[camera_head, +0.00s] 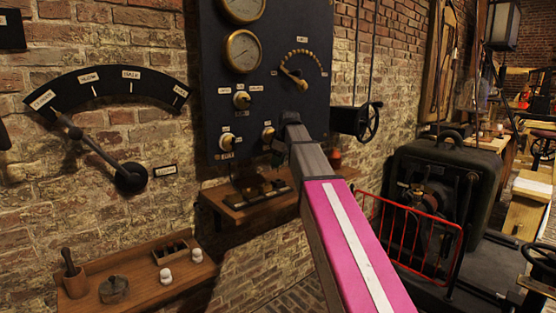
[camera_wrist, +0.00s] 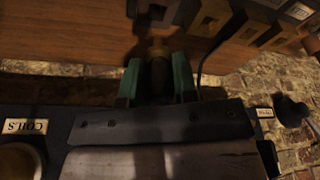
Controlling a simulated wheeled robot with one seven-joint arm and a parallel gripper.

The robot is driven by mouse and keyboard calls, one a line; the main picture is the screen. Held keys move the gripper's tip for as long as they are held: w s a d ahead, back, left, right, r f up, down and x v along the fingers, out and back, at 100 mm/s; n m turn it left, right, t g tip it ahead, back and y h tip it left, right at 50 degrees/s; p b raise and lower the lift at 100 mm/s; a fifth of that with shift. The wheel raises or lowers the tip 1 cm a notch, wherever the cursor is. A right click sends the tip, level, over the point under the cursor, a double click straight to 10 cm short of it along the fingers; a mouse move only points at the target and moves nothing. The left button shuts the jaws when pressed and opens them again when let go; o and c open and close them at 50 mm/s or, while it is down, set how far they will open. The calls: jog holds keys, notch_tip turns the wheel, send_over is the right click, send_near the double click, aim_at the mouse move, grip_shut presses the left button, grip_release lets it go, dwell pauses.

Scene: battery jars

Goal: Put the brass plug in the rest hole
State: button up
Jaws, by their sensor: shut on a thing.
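My gripper (camera_wrist: 158,78) has green fingers closed on the brass plug (camera_wrist: 157,48). The plug shows as a dark body with a dull brass end sticking out past the fingertips, over the wooden shelf. In the head view my gripper (camera_head: 278,152) is at the lower edge of the dark panel (camera_head: 285,95), and my arm hides much of it. The plug cannot be made out in the head view. I cannot tell which opening is the rest hole. The wrist view is dark, and I cannot tell whether the plug touches anything.
The small shelf (camera_head: 232,214) under the panel holds a dark row of blocks (camera_head: 262,193); square pieces with openings (camera_wrist: 225,22) show in the wrist view. A dark cord (camera_wrist: 205,62) runs beside the gripper. Knobs (camera_head: 241,99) project from the panel. A lower shelf (camera_head: 135,280) holds small items.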

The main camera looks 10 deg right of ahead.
aim_at(278, 170)
jog(key=shift+f, duration=2.15)
jog(key=shift+f, duration=0.7)
jog(key=o, duration=1)
jog(key=v, duration=1)
jog(key=shift+r, duration=0.4)
jog(key=shift+s+d, duration=0.15)
